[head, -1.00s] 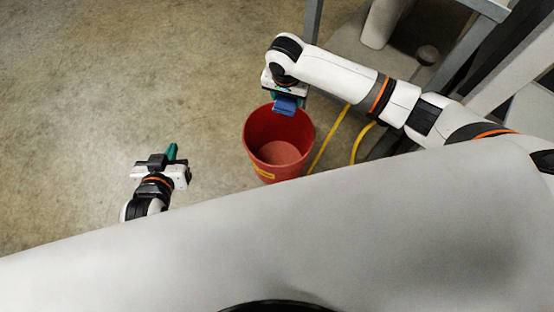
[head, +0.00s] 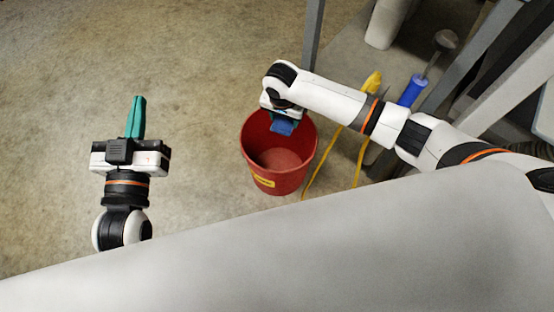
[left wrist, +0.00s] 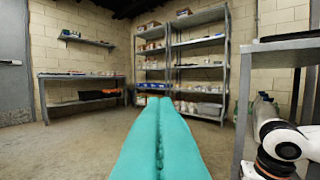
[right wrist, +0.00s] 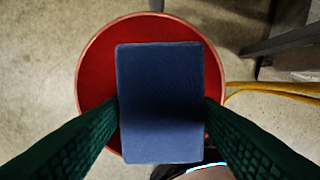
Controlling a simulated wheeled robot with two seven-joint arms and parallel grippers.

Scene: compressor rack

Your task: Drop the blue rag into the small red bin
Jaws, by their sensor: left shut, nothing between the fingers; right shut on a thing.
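The blue rag (head: 282,127) is held in my right gripper (head: 280,118), above the far side of the red bin's opening. In the right wrist view the rag (right wrist: 160,100) sits between the two green fingers, with the red bin (right wrist: 98,75) behind and below it. The small red bin (head: 275,182) stands upright on the floor, with a yellow label on its front. Its visible inside looks empty. My left gripper (head: 137,118) is shut and empty, left of the bin. Its closed green fingers (left wrist: 160,140) fill the lower middle of the left wrist view.
A yellow cable or hose (head: 330,150) runs on the floor just right of the bin. A metal rack frame (head: 312,35) and a blue-handled object (head: 412,92) are further right. Shelves (left wrist: 190,45) and a bench (left wrist: 80,85) line the far wall. Floor left of the bin is clear.

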